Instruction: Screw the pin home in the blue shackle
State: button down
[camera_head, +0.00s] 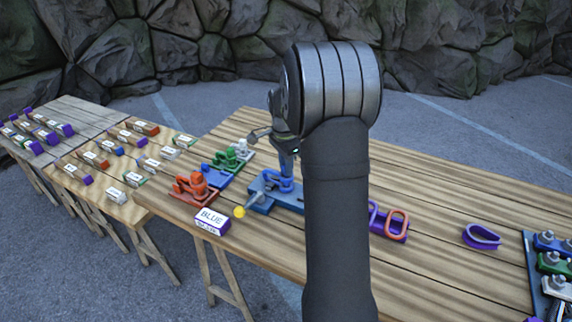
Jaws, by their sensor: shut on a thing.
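The blue shackle (283,184) stands on a blue fixture (263,204) near the middle of the long wooden table. My dark forearm hides the right end of the fixture.
Red (193,187) and green (229,159) shackle fixtures stand to the left. A "BLUE" label box (212,221) and a yellow ball (239,212) lie in front. Purple (374,215) and orange (396,225) links and a purple thimble (481,237) lie right, with bare table between.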

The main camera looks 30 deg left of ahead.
jog(key=c, duration=1.3)
grip_release()
jog(key=shift+r, duration=2.3)
